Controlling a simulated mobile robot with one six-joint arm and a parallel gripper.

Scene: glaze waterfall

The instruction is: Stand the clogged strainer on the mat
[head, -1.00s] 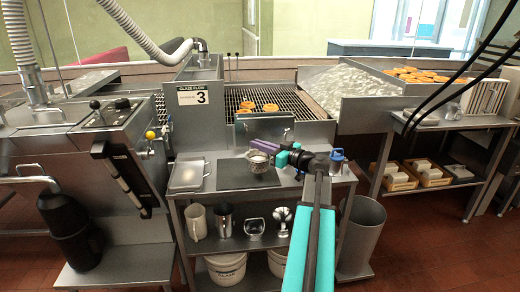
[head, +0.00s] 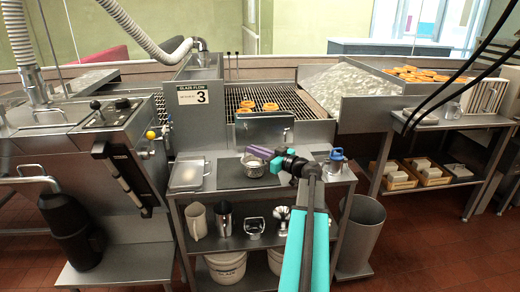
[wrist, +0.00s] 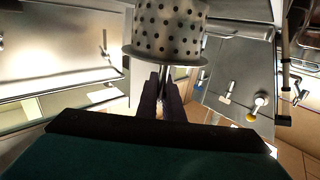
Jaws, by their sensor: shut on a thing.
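The strainer (head: 253,168) is a small metal cup over the dark mat (head: 231,177) on the middle bench. In the wrist view the strainer (wrist: 170,32) shows a perforated wall, a flat rim and a thin stem. My gripper (head: 261,153), with purple fingers, reaches in from the right at the strainer's upper side. In the wrist view its fingers (wrist: 162,98) are shut on the stem. I cannot tell whether the strainer touches the mat. Its inside and any clog are hidden.
A shallow metal tray (head: 188,175) lies left of the mat. A blue-topped container (head: 337,160) stands at the bench's right end, near my arm. An upright metal panel (head: 264,128) stands behind the mat. A tall bin (head: 361,235) is on the floor to the right.

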